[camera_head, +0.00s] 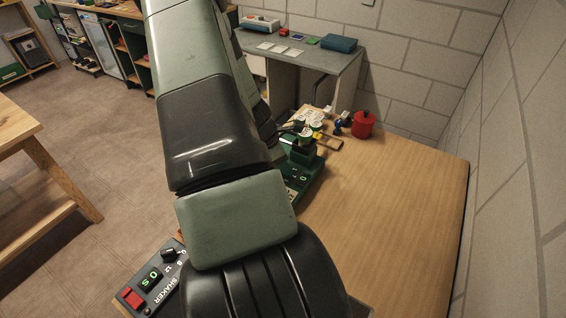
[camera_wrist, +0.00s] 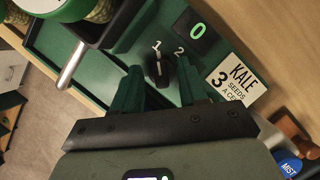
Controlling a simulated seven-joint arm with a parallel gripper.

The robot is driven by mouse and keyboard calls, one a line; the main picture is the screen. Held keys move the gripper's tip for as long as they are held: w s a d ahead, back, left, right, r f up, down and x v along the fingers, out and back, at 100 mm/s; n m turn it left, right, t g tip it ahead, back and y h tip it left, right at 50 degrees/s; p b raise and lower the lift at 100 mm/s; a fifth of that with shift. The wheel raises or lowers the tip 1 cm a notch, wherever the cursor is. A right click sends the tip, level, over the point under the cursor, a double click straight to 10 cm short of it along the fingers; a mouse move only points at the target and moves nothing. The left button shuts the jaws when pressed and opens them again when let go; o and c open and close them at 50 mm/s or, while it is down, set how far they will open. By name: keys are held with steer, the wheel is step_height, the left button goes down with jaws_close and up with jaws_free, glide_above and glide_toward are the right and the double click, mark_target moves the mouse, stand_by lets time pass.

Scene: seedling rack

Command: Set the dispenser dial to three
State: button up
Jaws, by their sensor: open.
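The dispenser (camera_head: 318,172) is a green machine on the wooden bench, partly hidden behind my arm in the head view. In the wrist view its black dial (camera_wrist: 159,72) sits on the green panel, below the printed numbers 1 and 2. A pale mark on the dial points toward 1. No 3 shows on the scale. A small display (camera_wrist: 197,31) reads a green 0. My gripper (camera_wrist: 160,88) is open, with one green finger left of the dial and one right of it. I cannot tell whether either finger touches it.
A card (camera_wrist: 236,80) reading "KALE 3 SEEDS A CELL" lies right of the dial. A blue MIST label (camera_wrist: 290,166) is at lower right. A shaker panel (camera_head: 150,280) is at lower left in the head view. A red pot (camera_head: 362,124) stands at the back; the bench's right side is clear.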

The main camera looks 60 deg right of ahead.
jaws_close()
